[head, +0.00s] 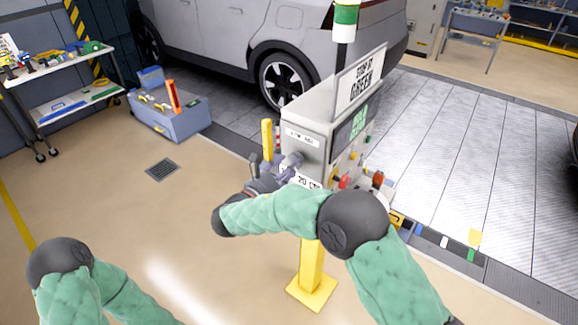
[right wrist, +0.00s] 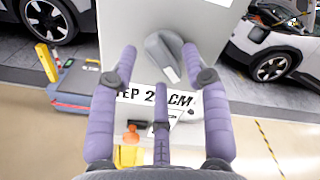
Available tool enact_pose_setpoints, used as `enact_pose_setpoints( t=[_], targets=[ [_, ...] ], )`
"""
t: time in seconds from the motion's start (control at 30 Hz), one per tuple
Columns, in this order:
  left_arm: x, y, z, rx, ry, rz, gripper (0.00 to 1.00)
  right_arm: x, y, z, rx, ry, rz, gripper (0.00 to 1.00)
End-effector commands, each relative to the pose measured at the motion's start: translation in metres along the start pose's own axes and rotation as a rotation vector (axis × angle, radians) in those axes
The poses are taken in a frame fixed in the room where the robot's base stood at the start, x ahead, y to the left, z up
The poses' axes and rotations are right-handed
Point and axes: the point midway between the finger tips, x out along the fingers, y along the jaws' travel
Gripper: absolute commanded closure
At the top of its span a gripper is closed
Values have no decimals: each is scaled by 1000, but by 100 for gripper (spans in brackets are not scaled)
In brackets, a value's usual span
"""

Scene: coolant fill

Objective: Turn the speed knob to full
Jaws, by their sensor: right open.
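The speed knob (right wrist: 165,58) is a grey rotary knob on the side face of the grey control box (head: 305,118). Its raised bar slants, with a white mark at the lower right end. My right gripper (right wrist: 159,66) is open, its purple fingers spread around the knob in the right wrist view: one left, one right, one below. I cannot tell whether any finger touches it. In the head view the right gripper (head: 288,170) is at the box's left face and largely covers the knob. My left gripper is out of view; only my left arm shows.
The box stands on a yellow post (head: 312,270), with a sign (head: 360,83) and a green-and-white beacon (head: 345,20) above. Red controls sit on its right face. A parked car (head: 230,40) and a blue-grey toolbox (head: 170,115) are behind.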

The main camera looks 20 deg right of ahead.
Motion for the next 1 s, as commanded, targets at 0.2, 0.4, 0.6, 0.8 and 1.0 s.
enact_pose_setpoints(
  t=[0.2, 0.4, 0.6, 0.8, 1.0],
  targets=[
    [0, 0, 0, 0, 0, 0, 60, 11, 0, 0, 0, -1, 1, 52],
    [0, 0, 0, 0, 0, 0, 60, 11, 0, 0, 0, -1, 1, 52],
    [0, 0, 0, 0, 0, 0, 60, 11, 0, 0, 0, -1, 1, 97],
    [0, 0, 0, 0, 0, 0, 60, 11, 0, 0, 1, 0, 1, 100],
    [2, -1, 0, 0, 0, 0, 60, 11, 0, 0, 32, 0, 1, 100]
  ],
)
